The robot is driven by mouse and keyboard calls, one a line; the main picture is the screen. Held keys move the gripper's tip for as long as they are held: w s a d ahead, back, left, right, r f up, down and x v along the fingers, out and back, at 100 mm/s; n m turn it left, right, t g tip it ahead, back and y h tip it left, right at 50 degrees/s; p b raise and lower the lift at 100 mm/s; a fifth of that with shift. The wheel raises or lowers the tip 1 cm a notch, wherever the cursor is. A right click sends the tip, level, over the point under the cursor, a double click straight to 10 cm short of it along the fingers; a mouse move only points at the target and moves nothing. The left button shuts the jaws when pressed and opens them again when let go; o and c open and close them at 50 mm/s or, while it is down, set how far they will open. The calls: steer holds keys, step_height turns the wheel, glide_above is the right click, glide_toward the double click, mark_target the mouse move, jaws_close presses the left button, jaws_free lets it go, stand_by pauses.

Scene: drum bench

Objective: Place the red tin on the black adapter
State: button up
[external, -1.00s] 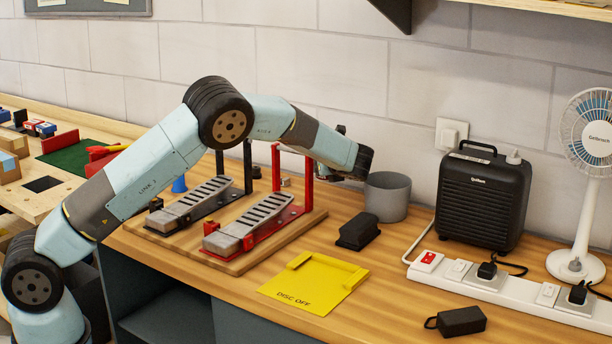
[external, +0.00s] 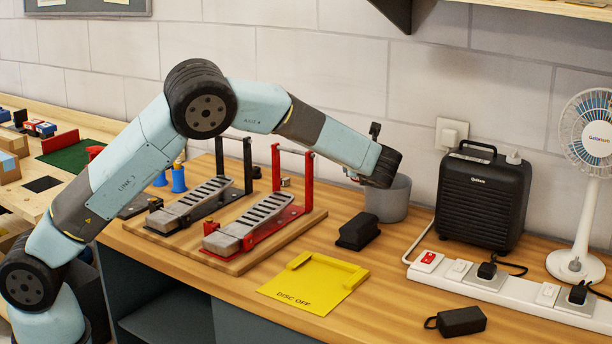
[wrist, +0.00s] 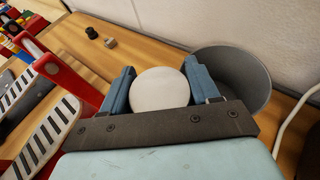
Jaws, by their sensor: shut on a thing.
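In the wrist view my gripper (wrist: 160,70) has its two blue fingers on either side of a round, pale-topped thing (wrist: 160,90) and is shut on it. No red side of it shows, so I cannot tell whether it is the red tin. In the external view my wrist hides most of the gripper, beside the grey pot (external: 388,204). A black block-shaped thing (external: 357,233) lies right of the pedal board. A black adapter with a short cord loop (external: 462,321) lies near the bench's front edge, apart from my gripper.
A yellow "DISC OFF" plate (external: 315,283) lies in front of the pedal board (external: 250,264), whose red upright frame (external: 309,178) stands left of my gripper. A white power strip (external: 520,291), black amplifier (external: 483,198) and fan (external: 575,262) stand right. Bench around the adapter is clear.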

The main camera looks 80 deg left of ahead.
steer(key=s+d+r+m+t+h, duration=0.1)
steer(key=s+d+m+t+h, duration=0.15)
steer(key=d, duration=1.25)
steer(key=s+d+r+m+t+h, duration=0.15)
steer(key=d+m+t, duration=0.25)
steer(key=d, duration=1.1)
steer(key=s+d+r+m+t+h, duration=0.1)
steer(key=s+d+r+m+t, duration=0.15)
steer(key=d, duration=1.35)
glide_above(462, 309)
steer(key=s, duration=0.1)
step_height(462, 309, down, 10)
steer(key=shift+s+r, duration=0.1)
steer(key=shift+r, duration=0.1)
steer(key=shift+w+f, duration=0.6)
steer(key=shift+f, duration=1.6)
steer(key=shift+f, duration=0.1)
steer(key=o, duration=1.1)
